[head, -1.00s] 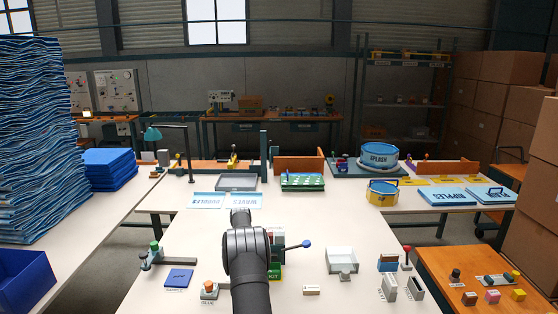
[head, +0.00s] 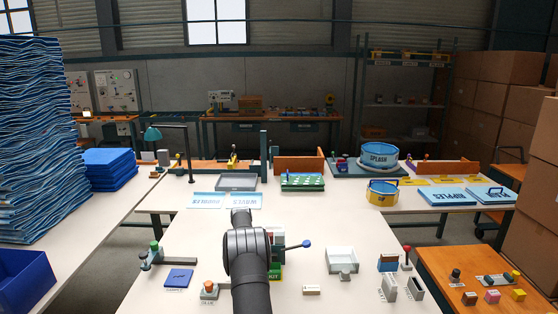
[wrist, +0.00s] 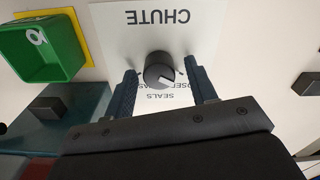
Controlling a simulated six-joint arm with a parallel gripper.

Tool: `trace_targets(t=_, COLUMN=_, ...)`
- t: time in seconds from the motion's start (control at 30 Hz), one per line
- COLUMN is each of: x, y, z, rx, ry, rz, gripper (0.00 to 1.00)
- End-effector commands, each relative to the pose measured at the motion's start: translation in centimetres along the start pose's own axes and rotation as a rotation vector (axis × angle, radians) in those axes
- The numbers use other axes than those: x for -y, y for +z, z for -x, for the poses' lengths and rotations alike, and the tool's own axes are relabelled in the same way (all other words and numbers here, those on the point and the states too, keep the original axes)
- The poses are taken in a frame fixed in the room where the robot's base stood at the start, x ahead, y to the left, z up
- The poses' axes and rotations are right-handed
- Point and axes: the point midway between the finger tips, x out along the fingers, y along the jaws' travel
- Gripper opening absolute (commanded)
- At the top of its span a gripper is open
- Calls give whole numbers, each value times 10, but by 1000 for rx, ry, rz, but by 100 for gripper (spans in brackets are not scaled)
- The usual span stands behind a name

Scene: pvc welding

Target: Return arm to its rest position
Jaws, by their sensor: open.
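My arm (head: 247,255) reaches forward over the middle of the white table in the head view and hides part of what lies behind it. My gripper is hidden in the head view. In the wrist view my gripper (wrist: 163,88) is open, with two dark blue fingers apart. A dark round knob (wrist: 159,70) shows between the fingers, on a white panel (wrist: 115,40) marked "CHUTE". I cannot tell whether the fingers touch the knob. Nothing is seen gripped.
A green bin (wrist: 45,48) on a yellow base is left of the panel in the wrist view. In the head view, a blue-tipped lever (head: 305,244) stands right of my arm, near a clear tray (head: 342,258). A blue pad (head: 179,278) and an orange button (head: 208,289) lie to the left.

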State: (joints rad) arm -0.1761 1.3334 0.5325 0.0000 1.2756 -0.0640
Motion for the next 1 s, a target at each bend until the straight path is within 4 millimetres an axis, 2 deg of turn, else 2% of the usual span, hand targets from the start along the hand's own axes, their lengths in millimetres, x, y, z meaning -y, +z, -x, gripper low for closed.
trace_targets(t=0.5, x=-1, y=0, z=0, rx=0, ry=0, rz=-386, gripper=52)
trace_targets(t=0.7, x=-2, y=0, z=0, rx=0, ry=0, rz=-455, gripper=52)
trace_targets(t=1.0, x=-2, y=0, z=0, rx=0, ry=0, rz=-467, gripper=52)
